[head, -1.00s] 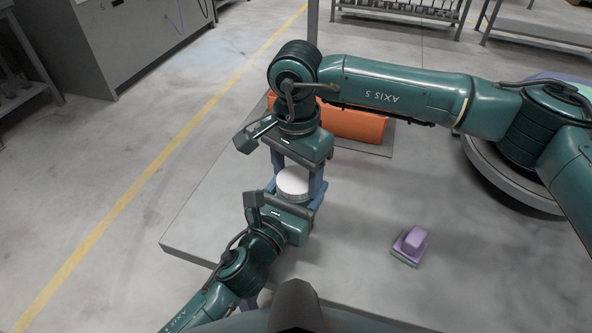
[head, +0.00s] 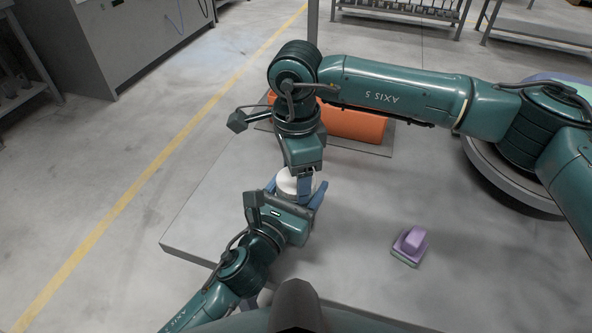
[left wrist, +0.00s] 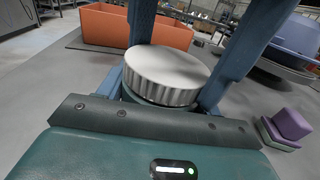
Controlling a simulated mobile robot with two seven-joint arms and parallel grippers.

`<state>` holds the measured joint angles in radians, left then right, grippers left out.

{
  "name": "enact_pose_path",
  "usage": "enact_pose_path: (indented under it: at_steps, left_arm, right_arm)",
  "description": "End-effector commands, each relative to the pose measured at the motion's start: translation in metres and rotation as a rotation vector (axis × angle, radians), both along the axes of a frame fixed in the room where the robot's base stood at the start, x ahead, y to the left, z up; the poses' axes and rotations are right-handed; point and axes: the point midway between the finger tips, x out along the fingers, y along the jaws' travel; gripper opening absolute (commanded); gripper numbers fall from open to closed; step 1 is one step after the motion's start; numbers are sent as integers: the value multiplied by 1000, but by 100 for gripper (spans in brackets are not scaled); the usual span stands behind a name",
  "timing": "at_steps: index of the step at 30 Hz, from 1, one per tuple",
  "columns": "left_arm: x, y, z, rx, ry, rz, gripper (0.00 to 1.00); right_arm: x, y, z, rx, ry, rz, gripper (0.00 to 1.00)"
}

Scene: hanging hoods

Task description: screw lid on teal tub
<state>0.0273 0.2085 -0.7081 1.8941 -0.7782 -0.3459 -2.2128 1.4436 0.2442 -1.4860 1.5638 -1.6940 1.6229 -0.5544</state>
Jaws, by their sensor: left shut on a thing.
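The white ribbed lid (head: 286,183) sits on top of the teal tub, nearly level; it also shows in the left wrist view (left wrist: 165,70). Only a narrow strip of the teal tub (left wrist: 130,95) shows below the lid. My left gripper (head: 296,195) is shut on the tub from the near side. My right gripper (head: 304,186) points down from above, with its fingers at the lid. Blue fingers stand behind and to the right of the lid in the left wrist view. Whether the right fingers press on the lid is unclear. Threads and seating are hidden.
A purple and grey-green block (head: 411,245) lies on the grey table (head: 350,265) at right. An orange bin (head: 355,125) stands behind my right gripper. A large round grey container (head: 487,165) is at the far right. The table's middle is clear.

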Motion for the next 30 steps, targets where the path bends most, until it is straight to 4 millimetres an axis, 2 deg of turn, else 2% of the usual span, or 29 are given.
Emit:
enact_pose_path:
  at_steps: [1, 7, 16, 25, 30]
  left_arm:
    - [0, 0, 0, 0, 1, 1, 1]
    - [0, 1, 0, 0, 1, 2, 1]
    - [2, 2, 0, 2, 1, 7, 1]
    - [1, 2, -1, 3, 2, 5, 1]
    - [0, 1, -1, 2, 2, 2, 1]
  right_arm:
    - [0, 0, 0, 0, 0, 1, 69]
    - [-1, 0, 0, -1, 2, 3, 84]
    - [-2, 1, 3, -2, 6, 7, 84]
    - [-1, 1, 40, 0, 1, 6, 84]
    - [-1, 0, 45, -1, 2, 5, 84]
